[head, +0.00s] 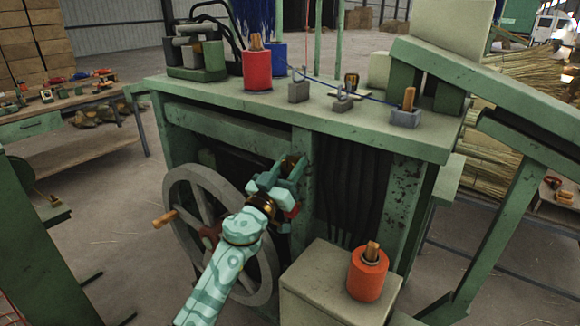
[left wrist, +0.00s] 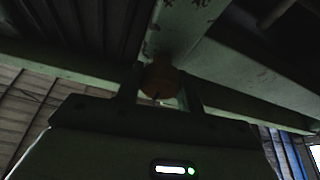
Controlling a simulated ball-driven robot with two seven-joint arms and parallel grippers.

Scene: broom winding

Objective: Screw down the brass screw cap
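The brass screw cap (left wrist: 160,78) shows in the left wrist view as a dark brown, many-sided knob under a green beam. In the head view the cap (head: 292,160) is a small dim shape on the front of the green machine, partly hidden by my gripper. My left gripper (head: 283,177) reaches up to it from below. In the left wrist view its two fingers (left wrist: 161,92) stand on either side of the cap, which fills the gap between them. The light is dim, so the contact is hard to see. My right gripper is not in view.
A grey spoked wheel (head: 180,210) with a wooden handle is just left of my left arm. A pale box (head: 325,285) with an orange spool (head: 367,275) stands to the right. The machine's top (head: 320,108) holds a red can (head: 257,69) and small blocks.

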